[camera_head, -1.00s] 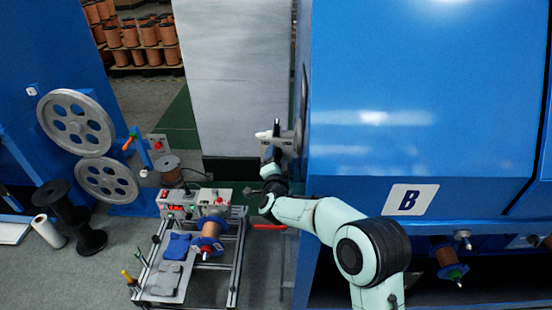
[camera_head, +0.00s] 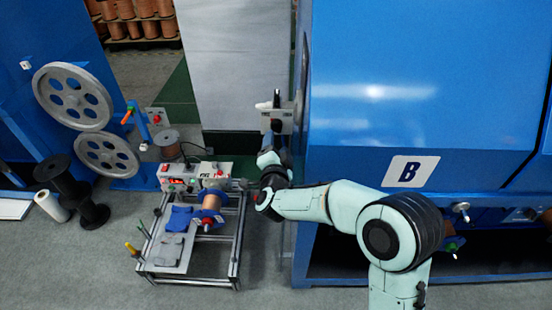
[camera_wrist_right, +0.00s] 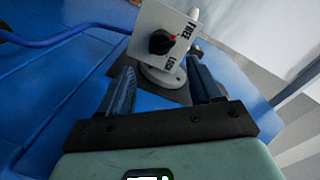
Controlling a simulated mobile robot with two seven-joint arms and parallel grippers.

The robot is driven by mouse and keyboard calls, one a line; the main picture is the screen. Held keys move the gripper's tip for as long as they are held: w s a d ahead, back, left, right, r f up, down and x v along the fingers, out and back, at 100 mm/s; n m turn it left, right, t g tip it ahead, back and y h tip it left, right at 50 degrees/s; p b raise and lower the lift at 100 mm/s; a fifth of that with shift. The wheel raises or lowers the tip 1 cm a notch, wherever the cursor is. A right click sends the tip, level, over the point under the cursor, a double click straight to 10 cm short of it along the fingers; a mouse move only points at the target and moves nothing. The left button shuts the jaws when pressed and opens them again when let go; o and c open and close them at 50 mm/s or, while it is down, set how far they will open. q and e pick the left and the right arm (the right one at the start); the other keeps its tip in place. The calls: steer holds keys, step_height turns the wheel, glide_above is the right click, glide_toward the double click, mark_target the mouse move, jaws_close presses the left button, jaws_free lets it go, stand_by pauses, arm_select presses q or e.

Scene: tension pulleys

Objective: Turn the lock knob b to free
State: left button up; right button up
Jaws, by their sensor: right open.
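The lock knob b (camera_wrist_right: 160,42) is a black round knob on a white plate (camera_wrist_right: 148,22) marked FREE and LOCK, in the right wrist view. Its red mark is on its upper right side, toward the word FREE. The plate sits on a grey round mount on the blue machine. My right gripper (camera_wrist_right: 161,66) is open, and its two dark fingers point toward the plate, with the knob beyond the fingertips and apart from them. In the head view the right gripper (camera_head: 276,132) is at the machine's left side, just below the grey bracket (camera_head: 284,117). The left gripper is not in view.
The blue machine marked B (camera_head: 390,90) fills the right. A low metal-framed bench (camera_head: 236,250) with a copper spool (camera_head: 211,200) stands left of my right arm. Grey wheels (camera_head: 72,97) and black spools (camera_head: 70,185) are farther left. A blue cable (camera_wrist_right: 60,38) runs left of the plate.

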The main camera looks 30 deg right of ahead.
steer(key=v, duration=0.5)
steer(key=shift+s, duration=0.25)
